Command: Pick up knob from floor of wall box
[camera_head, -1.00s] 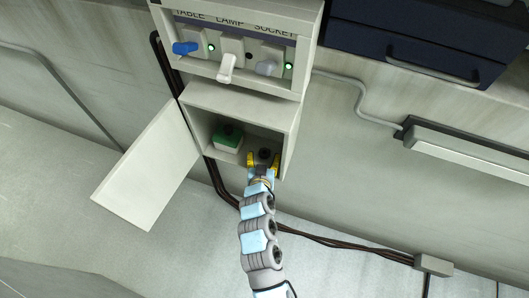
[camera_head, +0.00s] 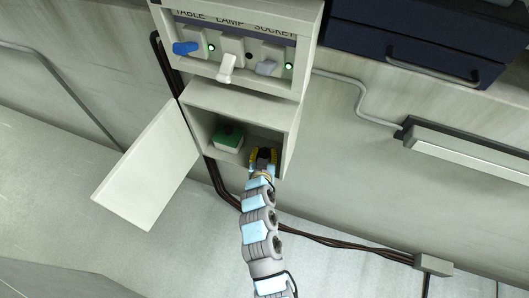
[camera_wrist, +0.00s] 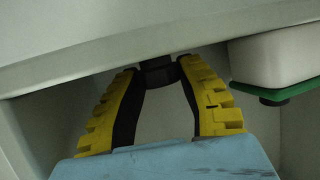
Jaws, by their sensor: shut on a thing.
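The black knob (camera_wrist: 160,72) is between my gripper's yellow and black fingertips (camera_wrist: 159,78) in the wrist view. My gripper is shut on it, with a finger on each side. The knob touches or is very close to a pale box surface in that view. In the head view my gripper (camera_head: 263,157) reaches into the right part of the open wall box (camera_head: 202,99), and the dark knob (camera_head: 264,153) shows at its tips. The fingers hide part of the knob.
A green-topped white block (camera_head: 228,138) stands left of my gripper inside the box; it also shows in the wrist view (camera_wrist: 275,60). The box door (camera_head: 148,168) hangs open to the left. A switch panel (camera_head: 245,25) with levers and green lights is above.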

